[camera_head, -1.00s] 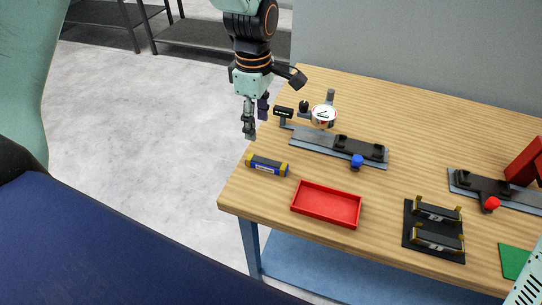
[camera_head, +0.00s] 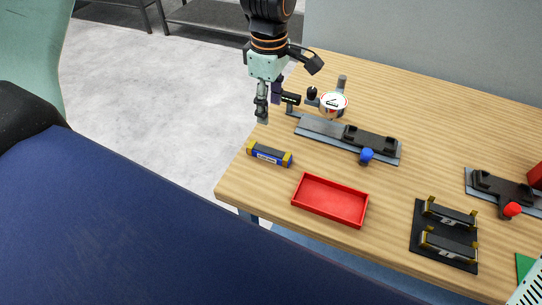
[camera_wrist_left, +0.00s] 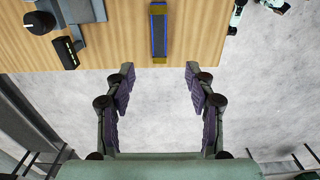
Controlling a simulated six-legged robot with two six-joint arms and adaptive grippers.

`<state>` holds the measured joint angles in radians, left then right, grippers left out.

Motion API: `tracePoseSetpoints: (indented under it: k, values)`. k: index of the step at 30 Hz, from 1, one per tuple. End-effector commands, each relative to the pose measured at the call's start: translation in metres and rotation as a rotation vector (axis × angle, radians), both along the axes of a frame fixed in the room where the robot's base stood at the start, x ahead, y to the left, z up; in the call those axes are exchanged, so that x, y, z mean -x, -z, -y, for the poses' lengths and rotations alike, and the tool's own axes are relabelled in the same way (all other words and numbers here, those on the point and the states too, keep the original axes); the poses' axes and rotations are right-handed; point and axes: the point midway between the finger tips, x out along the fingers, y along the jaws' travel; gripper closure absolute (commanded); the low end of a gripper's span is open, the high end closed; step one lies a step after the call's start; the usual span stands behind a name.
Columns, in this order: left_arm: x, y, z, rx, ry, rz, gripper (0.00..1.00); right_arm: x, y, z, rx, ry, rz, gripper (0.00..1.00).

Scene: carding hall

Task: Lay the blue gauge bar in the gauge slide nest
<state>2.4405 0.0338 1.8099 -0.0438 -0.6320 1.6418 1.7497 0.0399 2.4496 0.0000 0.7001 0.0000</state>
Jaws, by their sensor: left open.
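The blue gauge bar (camera_head: 269,155), with yellow ends and a dark top, lies on the table near its left edge. It also shows in the left wrist view (camera_wrist_left: 159,35), beyond the fingers. The gauge slide with the blue knob (camera_head: 366,155) carries a black nest block (camera_head: 371,139) that looks empty. My left gripper (camera_head: 269,106) is open and empty, above and behind the bar at the table's left edge. In the left wrist view its fingers (camera_wrist_left: 160,76) are wide apart over the floor. My right gripper is out of view.
A red tray (camera_head: 330,222) stands right of the bar, empty. A second slide with a red knob (camera_head: 511,209) lies at the right. Bare tabletop lies between bar, tray and blue-knob slide.

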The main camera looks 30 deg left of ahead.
Motion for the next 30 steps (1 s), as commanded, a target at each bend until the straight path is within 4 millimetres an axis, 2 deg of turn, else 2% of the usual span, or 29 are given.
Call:
tracePoseSetpoints:
  k: [1, 13, 20, 30]
  values:
    - [0.0, 0.011, 0.0, 0.0, 0.0, 0.0, 0.45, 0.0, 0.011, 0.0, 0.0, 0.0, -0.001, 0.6]
    - [-0.002, 0.068, 0.0, 0.0, 0.0, 0.001, 0.45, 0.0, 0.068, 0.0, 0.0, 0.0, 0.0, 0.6]
    - [-0.004, 0.078, 0.0, 0.0, 0.0, 0.0, 0.45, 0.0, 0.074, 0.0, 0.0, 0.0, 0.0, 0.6]
    - [-0.003, 0.116, -0.001, 0.0, 0.0, -0.003, 0.45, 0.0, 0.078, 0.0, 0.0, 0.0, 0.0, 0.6]
